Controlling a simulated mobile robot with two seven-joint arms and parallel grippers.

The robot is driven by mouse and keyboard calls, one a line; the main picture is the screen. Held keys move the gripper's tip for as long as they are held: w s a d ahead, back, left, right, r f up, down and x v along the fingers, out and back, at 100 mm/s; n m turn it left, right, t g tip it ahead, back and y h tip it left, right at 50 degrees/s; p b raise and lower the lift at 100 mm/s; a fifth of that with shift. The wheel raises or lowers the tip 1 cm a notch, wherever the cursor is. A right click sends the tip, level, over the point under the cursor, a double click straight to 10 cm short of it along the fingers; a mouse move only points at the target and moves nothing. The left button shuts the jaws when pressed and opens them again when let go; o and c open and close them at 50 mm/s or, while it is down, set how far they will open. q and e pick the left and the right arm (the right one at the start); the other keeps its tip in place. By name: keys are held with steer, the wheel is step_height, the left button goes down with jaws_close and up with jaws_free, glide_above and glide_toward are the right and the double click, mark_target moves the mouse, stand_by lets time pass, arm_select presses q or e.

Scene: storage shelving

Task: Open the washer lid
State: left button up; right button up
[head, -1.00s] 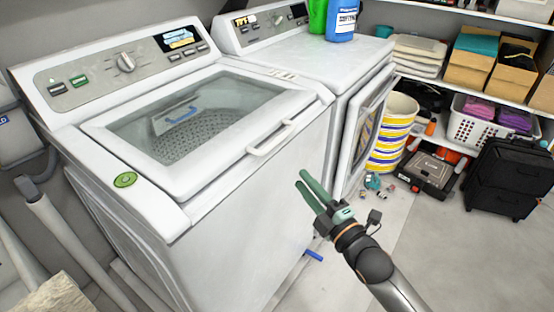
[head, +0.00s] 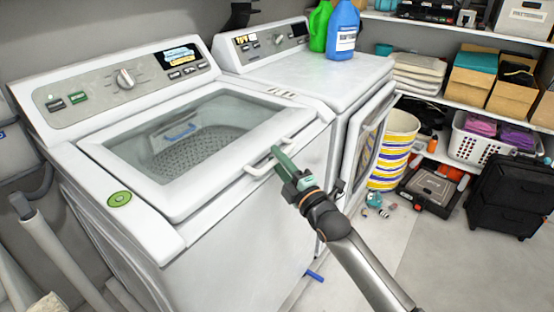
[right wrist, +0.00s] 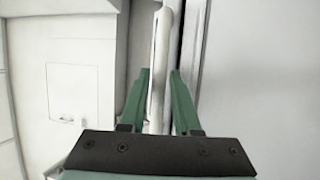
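The white washer (head: 160,250) stands at the left in the head view. Its lid (head: 205,130), with a clear window, lies down over the tub. A white bar handle (head: 256,170) runs along the lid's front edge. My right gripper (head: 278,153) is at this handle, near its right part. In the right wrist view, the green fingers of my right gripper (right wrist: 159,72) are apart, with the handle (right wrist: 162,50) between them. Gaps show between the fingers and the handle. My left gripper is not in view.
A dryer (head: 320,75) with its front door (head: 372,140) standing open is right of the washer, holding green and blue bottles (head: 342,28). A striped bin (head: 398,150), a toolbox (head: 432,190) and a black case (head: 505,185) stand farther right.

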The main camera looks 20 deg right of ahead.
steer(key=shift+w, duration=0.25)
jaws_close()
stand_by(1.4)
